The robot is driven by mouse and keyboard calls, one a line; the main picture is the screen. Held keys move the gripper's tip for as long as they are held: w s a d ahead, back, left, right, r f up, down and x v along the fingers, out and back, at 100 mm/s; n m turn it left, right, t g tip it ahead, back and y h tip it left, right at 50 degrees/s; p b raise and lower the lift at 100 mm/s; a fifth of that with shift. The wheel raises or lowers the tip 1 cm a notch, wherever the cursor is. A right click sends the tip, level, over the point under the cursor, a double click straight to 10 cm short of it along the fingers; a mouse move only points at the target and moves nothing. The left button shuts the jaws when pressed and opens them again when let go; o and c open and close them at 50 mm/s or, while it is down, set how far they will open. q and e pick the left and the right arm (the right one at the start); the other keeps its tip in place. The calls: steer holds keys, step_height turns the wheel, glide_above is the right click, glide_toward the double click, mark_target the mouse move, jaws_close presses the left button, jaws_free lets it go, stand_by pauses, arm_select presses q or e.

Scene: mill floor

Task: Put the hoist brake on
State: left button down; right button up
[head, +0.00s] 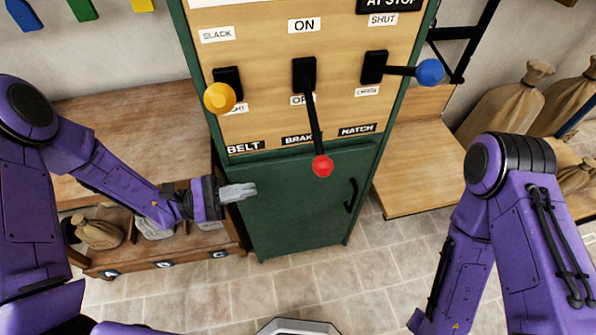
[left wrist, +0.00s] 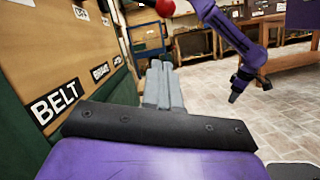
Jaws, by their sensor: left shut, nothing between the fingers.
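The brake lever is the middle one on the wooden panel (head: 262,104), above the label BRAKE. Its black arm hangs down from the slot and sticks out towards me, ending in a red knob (head: 322,166). ON is written above the slot; the label below is partly hidden by the arm. My left gripper (head: 238,193) is shut and empty, left of and lower than the red knob, apart from it. In the left wrist view the red knob (left wrist: 165,8) shows at the top edge, beyond the fingers. My right gripper (left wrist: 236,94) shows small there; its jaws are unclear.
A yellow-knobbed belt lever (head: 219,97) is left of the brake, and a blue-knobbed hatch lever (head: 430,72) points right. A green cabinet door (head: 300,205) is below. Wooden benches (head: 135,120) flank it; sacks (head: 505,105) stand right. The tiled floor in front is clear.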

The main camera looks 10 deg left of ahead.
arm_select(q)
steer(key=s+r+p+x, duration=0.1)
steer(key=r+p+x, duration=0.1)
steer(key=x, duration=1.1)
steer(key=shift+s+a+r+p, duration=0.2)
steer(key=shift+a+p, duration=0.1)
steer(key=shift+p, duration=0.55)
steer(key=shift+w, duration=0.1)
